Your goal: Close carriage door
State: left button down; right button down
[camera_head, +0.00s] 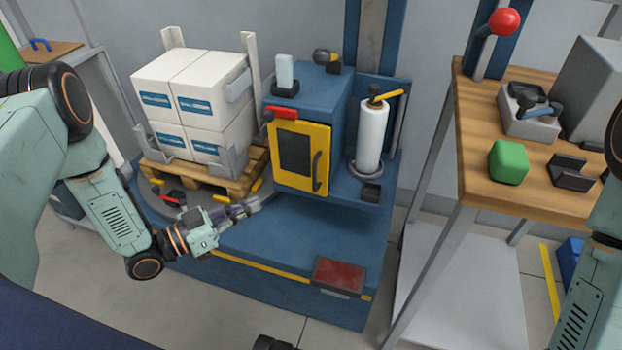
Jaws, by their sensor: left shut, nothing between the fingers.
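The carriage door (317,160) is a yellow-framed panel with a dark window and a dark handle (317,171) on its right side. It sits at the front of a blue cabinet (318,95); I cannot tell whether it is fully closed or slightly ajar. A red latch-like part (281,113) is at its top left. My left gripper (241,210) is shut and empty, below and left of the door, over the blue base and apart from the door. My right arm shows at the right edge, but its gripper is out of view.
White boxes (195,95) stand on a wooden pallet (210,179) left of the cabinet. A white film roll (372,135) stands right of it. The blue base (290,235) carries a red pedal (339,274). A wooden bench (480,150) with a green block (508,162) is at right.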

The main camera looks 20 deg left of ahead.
aim_at(296, 163)
pick_arm(q)
jog(key=b+x, duration=0.5)
jog(key=x, duration=0.8)
jog(key=shift+w, duration=0.1)
jog(key=shift+w+d, duration=0.1)
jog(key=shift+d, duration=0.1)
jog(key=shift+b+x, duration=0.3)
jog(key=shift+x, duration=0.7)
jog(key=shift+w+a+r, duration=0.1)
jog(key=shift+w, duration=0.05)
